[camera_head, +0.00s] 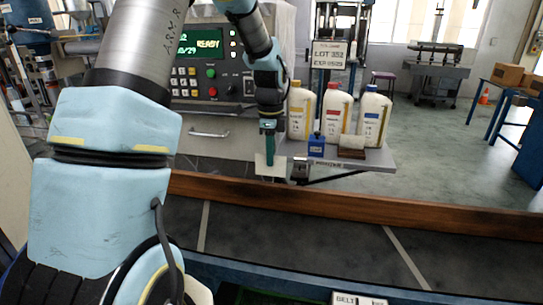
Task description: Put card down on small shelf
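The small shelf (378,157) is a grey ledge beyond the wooden rail, right of the machine panel. A plain white card (270,168) is at the shelf's left end, at the tips of my gripper (268,157). My gripper points down with its teal fingers close together, and it looks shut on the card's upper part. I cannot tell whether the card touches the shelf. A second, printed card (329,55) reading LOT 352 stands upright above the bottles.
Three bottles, with yellow (301,110), red (337,110) and blue (372,115) labels, stand on the shelf. A small blue stamp-like item (316,145) and a brown-based block (351,147) sit before them. A wooden rail (400,213) runs along the dark belt (300,238).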

